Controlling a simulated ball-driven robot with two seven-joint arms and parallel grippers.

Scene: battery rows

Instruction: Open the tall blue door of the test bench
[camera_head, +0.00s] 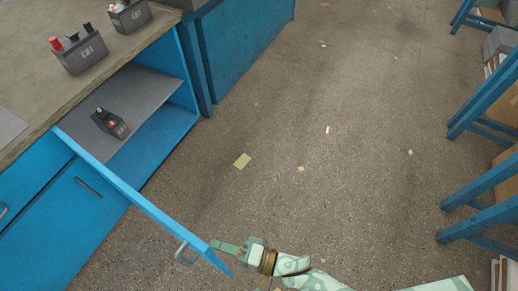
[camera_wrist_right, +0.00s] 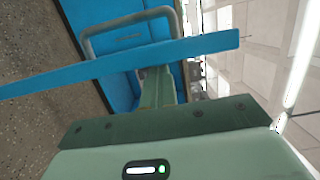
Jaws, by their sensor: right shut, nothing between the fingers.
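The tall blue door (camera_head: 140,197) stands swung out from the front of the test bench (camera_head: 60,85), seen mostly as a long top edge in the head view. Its grey loop handle (camera_head: 185,254) is near its free end and also shows in the right wrist view (camera_wrist_right: 130,22). The door's edge (camera_wrist_right: 120,62) crosses that view. My right gripper (camera_head: 222,246) is shut and empty, its fingers at the door's free end, close to the handle. I cannot tell whether they touch the door. The fingertips are partly hidden in the wrist view. My left gripper is not in view.
Inside the open bay, a dark battery (camera_head: 110,123) sits on a grey shelf (camera_head: 145,95). Other batteries (camera_head: 82,53) stand on the benchtop. Blue racks (camera_head: 485,110) line the right. The speckled floor (camera_head: 330,150) between is clear except for small scraps.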

